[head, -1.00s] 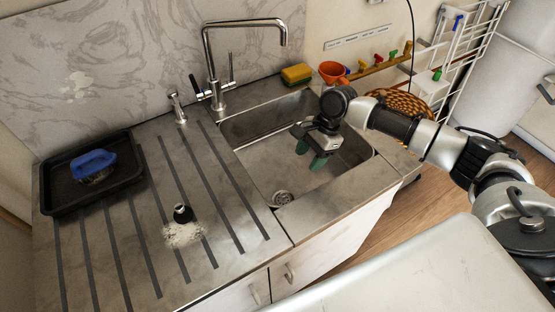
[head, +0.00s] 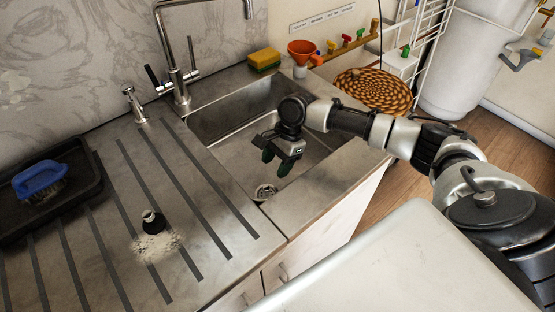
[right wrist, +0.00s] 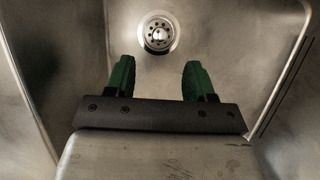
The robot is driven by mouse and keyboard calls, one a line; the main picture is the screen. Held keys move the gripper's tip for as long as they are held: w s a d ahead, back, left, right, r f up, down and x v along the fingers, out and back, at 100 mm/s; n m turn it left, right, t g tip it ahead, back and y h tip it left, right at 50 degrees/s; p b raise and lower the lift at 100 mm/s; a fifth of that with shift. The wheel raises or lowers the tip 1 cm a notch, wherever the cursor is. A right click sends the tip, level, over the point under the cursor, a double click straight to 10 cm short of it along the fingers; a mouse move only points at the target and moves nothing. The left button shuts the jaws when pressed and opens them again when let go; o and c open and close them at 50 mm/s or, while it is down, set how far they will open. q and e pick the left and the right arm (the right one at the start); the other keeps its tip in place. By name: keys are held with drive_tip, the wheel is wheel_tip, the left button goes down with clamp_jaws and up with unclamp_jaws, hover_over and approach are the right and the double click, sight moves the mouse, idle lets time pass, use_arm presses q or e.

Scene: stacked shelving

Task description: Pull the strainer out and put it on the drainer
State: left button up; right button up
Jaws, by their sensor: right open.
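The strainer (head: 264,192) is a small round metal piece in the floor of the sink, at the near end of the basin. In the right wrist view the strainer (right wrist: 158,33) shows ahead of the fingertips, with dark holes and a centre knob. My right gripper (head: 275,162) is inside the sink basin, above and apart from the strainer. Its green fingers (right wrist: 157,75) are spread with nothing between them. The drainer (head: 200,215) is the ridged metal surface left of the basin, with dark grooves. My left gripper is not in view.
A tall tap (head: 172,60) rises behind. A sponge (head: 264,60) and orange funnel (head: 303,50) stand behind the basin.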

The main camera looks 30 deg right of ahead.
sight(267, 187)
drive_tip(key=x, duration=0.9)
drive_tip(key=shift+f, duration=0.15)
drive_tip(key=c, duration=1)
drive_tip(key=shift+r+p, duration=0.7)
drive_tip(key=shift+p, duration=0.25)
clamp_jaws()
drive_tip(key=shift+r+p, duration=0.75)
drive_tip(key=shift+p, duration=0.4)
